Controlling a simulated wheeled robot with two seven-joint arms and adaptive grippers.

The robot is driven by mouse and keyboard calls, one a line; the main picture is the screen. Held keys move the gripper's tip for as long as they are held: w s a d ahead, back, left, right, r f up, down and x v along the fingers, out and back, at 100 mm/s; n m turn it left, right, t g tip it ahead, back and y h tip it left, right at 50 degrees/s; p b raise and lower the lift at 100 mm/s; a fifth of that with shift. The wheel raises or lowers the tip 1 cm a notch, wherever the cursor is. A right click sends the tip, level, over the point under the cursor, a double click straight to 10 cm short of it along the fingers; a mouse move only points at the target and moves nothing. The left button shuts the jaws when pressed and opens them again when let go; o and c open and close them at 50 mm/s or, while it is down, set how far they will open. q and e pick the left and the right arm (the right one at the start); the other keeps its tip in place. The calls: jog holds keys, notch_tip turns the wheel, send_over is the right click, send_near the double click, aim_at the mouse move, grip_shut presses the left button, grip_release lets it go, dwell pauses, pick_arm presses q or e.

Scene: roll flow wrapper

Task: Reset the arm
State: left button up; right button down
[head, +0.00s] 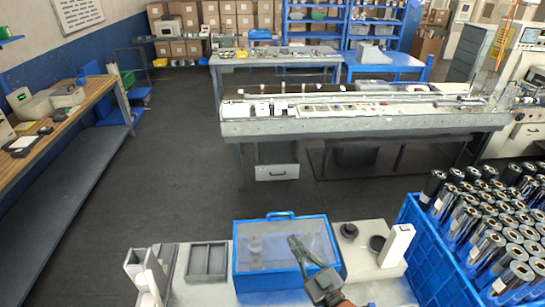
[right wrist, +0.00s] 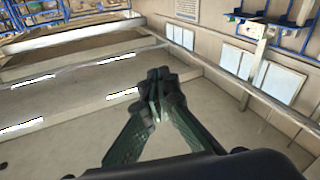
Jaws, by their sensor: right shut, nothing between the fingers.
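My right gripper (head: 297,243) is in front of the blue-framed clear box (head: 283,218) on the near bench in the head view, with its fingers pointing up and slightly left. In the right wrist view its dark fingers (right wrist: 158,75) meet at the tips, with nothing between them. That view looks up at the ceiling and wall, away from the bench. Whether the gripper touches the box cannot be told. My left gripper is not in view.
A blue crate (head: 415,222) full of dark rolls stands at the right. A grey divided tray (head: 206,261) and a white holder (head: 145,268) sit left of the box. A white upright block (head: 396,246) stands right of it. A long machine (head: 360,122) lies beyond open floor (head: 190,170).

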jog(key=s+d+f+m+g+h, duration=0.2)
jog(key=d+f+m+h, duration=0.25)
jog(key=d+f, duration=0.4)
jog(key=s+d+f+m+g+h, duration=0.1)
jog(key=d+f+m+h, duration=0.35)
jog(key=d, duration=0.75)
jog(key=s+d+f+g+h, duration=0.3)
jog(key=s+d+f+g, duration=0.3)
jog(key=s+f, duration=0.5)
jog(key=s+d+f+n+g+y, duration=0.15)
jog(key=s+f, duration=0.25)
jog(key=s, duration=0.4)
jog(key=s+d+f+m+g, duration=0.1)
jog(key=s+f+g, duration=0.2)
jog(key=s, duration=0.4)
notch_tip(320, 180, down, 31)
jog(key=s+a+n+g+b, duration=0.1)
jog(key=s+a+b, duration=0.1)
jog(key=s+f+g+b, duration=0.1)
jog(key=s+f, duration=1.8)
jog(key=shift+d+n, duration=0.15)
jog(key=shift+n, duration=0.2)
jog(key=shift+f+g+y, duration=0.1)
jog(key=shift+g+y, duration=0.15)
